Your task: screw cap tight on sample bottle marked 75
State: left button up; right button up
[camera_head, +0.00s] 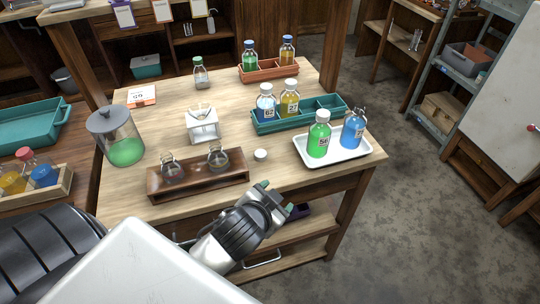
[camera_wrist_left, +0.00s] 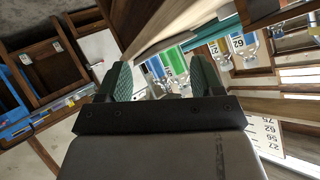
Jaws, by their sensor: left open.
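A blue bottle (camera_head: 353,129) without a white cap stands at the right of the white tray (camera_head: 337,157); its label is too small to read surely. A loose white cap (camera_head: 260,154) lies on the wooden table, left of the tray. A green bottle (camera_head: 319,140) with a white cap, seemingly marked 56, stands beside the blue one. My left gripper (camera_head: 277,197) is open and empty, just off the table's front edge, below the cap. In the left wrist view its fingers (camera_wrist_left: 160,80) are apart, with blurred, inverted bottles beyond. My right gripper is not in view.
A teal rack (camera_head: 318,112) holds two capped bottles behind the tray. An orange rack (camera_head: 268,74) stands at the back. A brown wooden tray (camera_head: 198,188) with two flasks stands left of the cap. A white stand (camera_head: 203,125) and a lidded jar (camera_head: 122,140) are farther left.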

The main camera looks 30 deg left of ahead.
pick_arm(q)
jog(key=w+d+r+m+t+h, duration=0.3)
jog(key=w+r+m+t+h, duration=0.15)
jog(key=r, duration=0.25)
jog(key=w+d+r+m+t+h, duration=0.3)
jog(key=w+d+r+m, duration=0.1)
jog(key=w+r+m, duration=0.15)
jog(key=s+d+r+m+g+h, duration=0.1)
jog(key=d+m+g+h, duration=0.4)
jog(key=m, duration=0.4)
jog(key=d+r+m+g+h, duration=0.2)
jog(key=d+m+g+h, duration=0.1)
jog(key=m+g+h, duration=0.4)
jog(key=w+a+f+m+g+y, duration=0.2)
jog(key=a+f+m+g+y, duration=0.4)
jog(key=a+f+m+y, duration=0.25)
jog(key=w+a+r+n+g+y, duration=0.1)
jog(key=w+a+n+y, duration=0.1)
jog(key=a+y, duration=0.8)
jog(key=a, duration=0.9)
jog(key=shift+r, duration=0.2)
